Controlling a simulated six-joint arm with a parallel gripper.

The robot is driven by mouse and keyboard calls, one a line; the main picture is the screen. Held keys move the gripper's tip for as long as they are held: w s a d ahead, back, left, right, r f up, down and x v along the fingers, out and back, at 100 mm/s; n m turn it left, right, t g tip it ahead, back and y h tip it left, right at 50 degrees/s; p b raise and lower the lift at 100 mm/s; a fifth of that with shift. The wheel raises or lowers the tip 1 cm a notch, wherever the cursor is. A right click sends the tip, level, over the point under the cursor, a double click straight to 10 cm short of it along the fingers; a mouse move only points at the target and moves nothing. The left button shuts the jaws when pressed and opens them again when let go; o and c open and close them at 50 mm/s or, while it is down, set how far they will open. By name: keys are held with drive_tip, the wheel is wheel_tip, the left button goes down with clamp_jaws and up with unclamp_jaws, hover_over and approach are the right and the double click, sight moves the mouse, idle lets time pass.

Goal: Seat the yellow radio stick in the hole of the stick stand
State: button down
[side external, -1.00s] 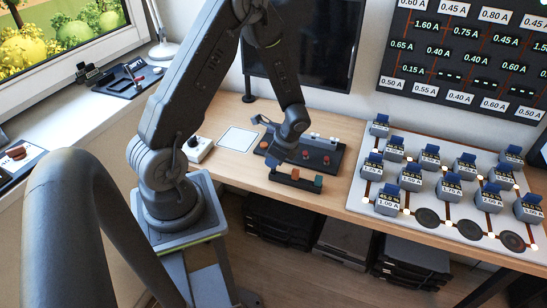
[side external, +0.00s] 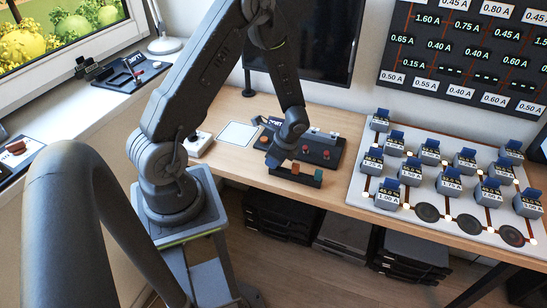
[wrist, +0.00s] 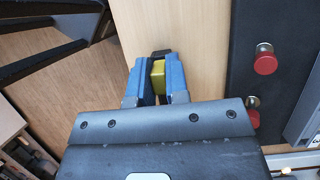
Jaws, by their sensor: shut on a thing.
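In the wrist view, my gripper (wrist: 158,82) has its blue fingers shut on the yellow radio stick (wrist: 158,74). A small dark piece (wrist: 161,53) shows just beyond the stick; I cannot tell whether it belongs to the stick or the stand. In the side external view, the dark stick stand (side external: 308,181) lies near the table's front edge, with an orange stick (side external: 295,168) and a green stick (side external: 318,175) in it. My gripper (side external: 272,162) is low at the stand's left end. The yellow stick is hidden there, so its seating cannot be told.
A black panel (side external: 325,156) with red buttons stands just behind the stand. To the right is a pale board (side external: 400,220) with several grey-blue blocks. A white sheet (side external: 238,135) and a white switch box (side external: 198,143) lie left. The table's front edge is close.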

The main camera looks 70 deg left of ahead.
drive_tip(key=c, duration=1)
unclamp_jaws()
drive_tip(key=shift+c, duration=0.2)
drive_tip(key=v, duration=1.3)
drive_tip(key=shift+r, duration=0.35)
drive_tip(key=shift+w+d, duration=0.1)
drive_tip(key=shift+d, duration=0.1)
drive_tip(key=s+d+r+n+t+h, duration=0.1)
drive_tip(key=s+d+r+n+t, duration=0.3)
drive_tip(key=r, duration=0.5)
drive_tip(key=s+d+r+n+t+h, duration=0.2)
drive_tip(key=s+d+r+n+t, duration=0.2)
drive_tip(key=s+d+r, duration=0.4)
drive_tip(key=shift+s+d+r+n+t, duration=0.2)
drive_tip(key=shift+d+r+n+t, duration=0.4)
drive_tip(key=shift+d, duration=0.65)
